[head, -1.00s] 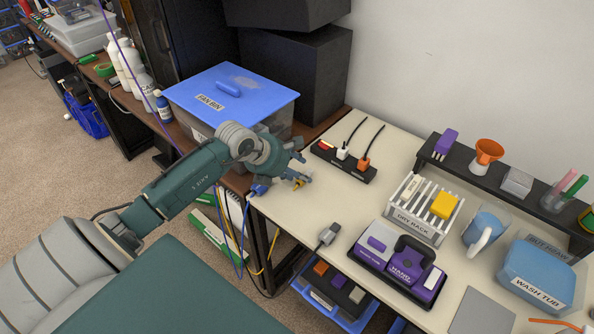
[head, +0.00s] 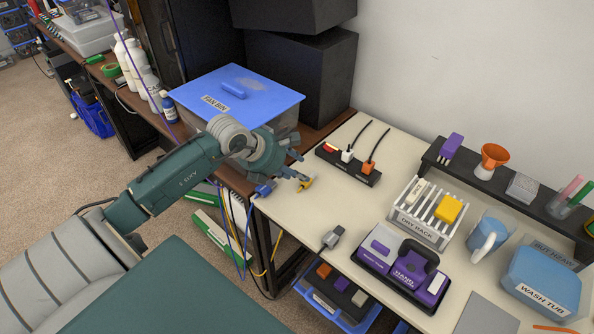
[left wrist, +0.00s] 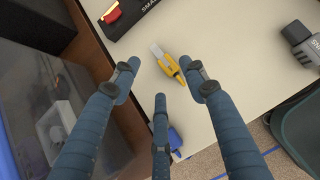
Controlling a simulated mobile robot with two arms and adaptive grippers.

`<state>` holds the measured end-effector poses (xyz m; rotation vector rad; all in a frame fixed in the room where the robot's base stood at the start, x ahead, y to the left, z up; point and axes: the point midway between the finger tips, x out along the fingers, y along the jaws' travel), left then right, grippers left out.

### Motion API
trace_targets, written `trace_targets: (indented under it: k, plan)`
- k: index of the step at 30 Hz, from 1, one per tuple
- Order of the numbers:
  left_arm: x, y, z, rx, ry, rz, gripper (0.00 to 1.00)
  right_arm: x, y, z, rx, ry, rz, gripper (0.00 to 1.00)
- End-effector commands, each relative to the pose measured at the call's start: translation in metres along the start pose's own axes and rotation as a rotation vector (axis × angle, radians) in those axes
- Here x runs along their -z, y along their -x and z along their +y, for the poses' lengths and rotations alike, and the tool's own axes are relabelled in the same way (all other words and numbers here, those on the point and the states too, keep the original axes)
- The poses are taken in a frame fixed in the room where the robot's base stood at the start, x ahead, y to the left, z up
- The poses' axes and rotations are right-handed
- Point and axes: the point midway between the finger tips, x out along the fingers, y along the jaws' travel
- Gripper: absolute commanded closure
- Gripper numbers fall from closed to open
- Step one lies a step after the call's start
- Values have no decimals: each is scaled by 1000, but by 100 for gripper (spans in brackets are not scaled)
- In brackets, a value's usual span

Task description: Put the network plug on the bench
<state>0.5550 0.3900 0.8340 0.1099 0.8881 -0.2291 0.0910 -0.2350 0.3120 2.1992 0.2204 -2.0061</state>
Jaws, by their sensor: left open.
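The yellow plug with a clear tip (head: 305,184), which looks like the network plug, lies on the bench (head: 300,212) near its left edge. In the left wrist view the yellow plug (left wrist: 168,64) lies flat, with its tip pointing toward the power strip. My left gripper (head: 292,163) is open and empty just above it. In the left wrist view its three spread fingers (left wrist: 160,82) surround the plug's area without gripping it. A blue plug (head: 264,188) sits at the bench's left edge, partly hidden by a finger in the wrist view. My right gripper is not in view.
A power strip (head: 335,164) with plugs stands behind. A grey plug (head: 332,237) lies near the front edge. The drying rack (head: 420,229) and purple hand tool set (head: 402,273) are to the right. The blue-lidded fan bin (head: 212,103) is left of the bench.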

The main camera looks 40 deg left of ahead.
Motion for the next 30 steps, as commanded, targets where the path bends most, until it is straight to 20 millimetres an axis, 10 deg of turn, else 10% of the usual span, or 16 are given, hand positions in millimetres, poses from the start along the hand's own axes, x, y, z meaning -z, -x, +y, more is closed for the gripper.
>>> trace_targets:
  k: [30]
  plan:
    - [0,36,-1,1,-1,1,56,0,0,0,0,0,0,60]
